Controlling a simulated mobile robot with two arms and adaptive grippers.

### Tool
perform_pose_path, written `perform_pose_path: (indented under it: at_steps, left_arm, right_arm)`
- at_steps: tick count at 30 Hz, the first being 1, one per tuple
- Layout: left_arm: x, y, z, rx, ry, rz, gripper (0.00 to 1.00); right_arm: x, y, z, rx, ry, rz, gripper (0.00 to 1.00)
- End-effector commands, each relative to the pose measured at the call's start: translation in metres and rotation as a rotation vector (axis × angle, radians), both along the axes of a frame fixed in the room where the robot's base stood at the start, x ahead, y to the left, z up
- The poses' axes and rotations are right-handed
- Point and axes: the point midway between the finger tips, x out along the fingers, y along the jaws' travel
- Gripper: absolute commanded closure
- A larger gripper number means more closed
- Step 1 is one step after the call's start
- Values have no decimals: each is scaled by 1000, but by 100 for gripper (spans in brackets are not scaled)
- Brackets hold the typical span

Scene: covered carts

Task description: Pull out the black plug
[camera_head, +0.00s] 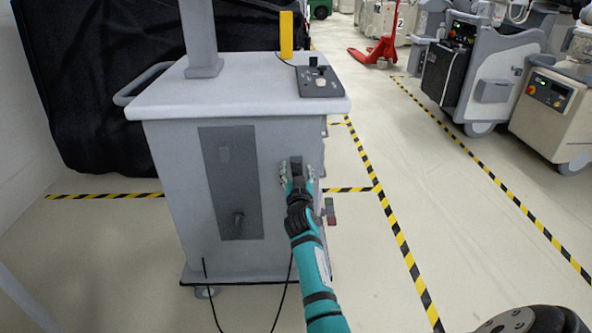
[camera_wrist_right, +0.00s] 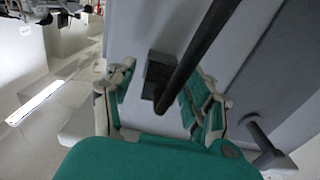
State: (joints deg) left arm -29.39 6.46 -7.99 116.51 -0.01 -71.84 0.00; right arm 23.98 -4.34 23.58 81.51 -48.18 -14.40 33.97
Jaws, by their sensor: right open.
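The black plug (camera_head: 296,163) is a dark block on the right part of the grey cart's front (camera_head: 170,165). It also shows in the right wrist view (camera_wrist_right: 157,72), with a dark rod or cable crossing in front of it. My right gripper (camera_head: 297,179) reaches up from below, and its fingers stand apart on either side of the plug. In the right wrist view, the open teal fingers (camera_wrist_right: 157,100) flank the plug with gaps visible. Whether a finger touches it, I cannot tell. My left gripper is not in view.
A dark panel (camera_head: 222,185) with a protruding knob (camera_head: 238,219) is left of the gripper. A control box (camera_head: 319,82) and yellow post (camera_head: 286,36) top the cart. Black cables hang low in front. Striped floor lines (camera_head: 386,210) border open floor at right.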

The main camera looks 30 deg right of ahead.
Motion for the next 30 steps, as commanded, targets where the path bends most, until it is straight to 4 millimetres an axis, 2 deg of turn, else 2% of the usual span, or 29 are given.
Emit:
perform_pose_path:
  at_steps: [30]
  left_arm:
    - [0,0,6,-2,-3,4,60]
  right_arm:
    - [0,0,0,1,-1,0,47]
